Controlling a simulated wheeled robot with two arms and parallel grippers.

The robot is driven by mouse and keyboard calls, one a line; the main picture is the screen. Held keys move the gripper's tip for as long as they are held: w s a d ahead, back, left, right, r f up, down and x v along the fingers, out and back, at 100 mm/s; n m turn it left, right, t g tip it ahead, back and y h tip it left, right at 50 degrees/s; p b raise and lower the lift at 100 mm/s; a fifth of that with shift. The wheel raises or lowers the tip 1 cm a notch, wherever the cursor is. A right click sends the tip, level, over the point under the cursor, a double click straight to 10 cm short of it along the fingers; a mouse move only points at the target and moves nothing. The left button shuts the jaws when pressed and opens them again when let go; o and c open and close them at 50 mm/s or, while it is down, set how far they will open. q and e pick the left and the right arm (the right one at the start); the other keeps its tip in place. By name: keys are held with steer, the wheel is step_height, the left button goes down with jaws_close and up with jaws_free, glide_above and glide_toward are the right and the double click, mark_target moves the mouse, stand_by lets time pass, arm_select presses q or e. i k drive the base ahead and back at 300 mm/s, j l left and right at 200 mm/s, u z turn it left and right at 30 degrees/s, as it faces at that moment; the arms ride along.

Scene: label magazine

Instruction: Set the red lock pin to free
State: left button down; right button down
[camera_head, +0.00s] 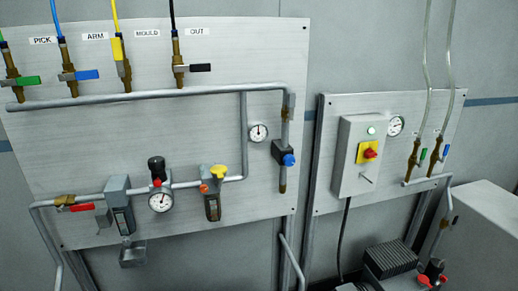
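A small red part (157,183), which looks like the red lock pin, sits just under the black knob (156,168) of the regulator on the left panel. The round pressure gauge (160,201) is directly below it. The part is too small to tell whether it is locked or free. Neither my left nor my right gripper is in view.
Left of the regulator are a red lever valve (81,207) and a grey filter unit (119,205). Right of it is a unit with a yellow cap (219,171). The right panel carries a red rotary switch (370,153). Pipes (150,95) cross the left panel (90,140).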

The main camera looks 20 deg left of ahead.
mark_target(158, 183)
steer(key=j+u, duration=0.1)
steer(key=u, duration=0.25)
steer(key=j+u, duration=0.1)
steer(key=u, duration=0.25)
steer(key=j+u, duration=0.1)
steer(key=u, duration=0.25)
steer(key=i, duration=0.05)
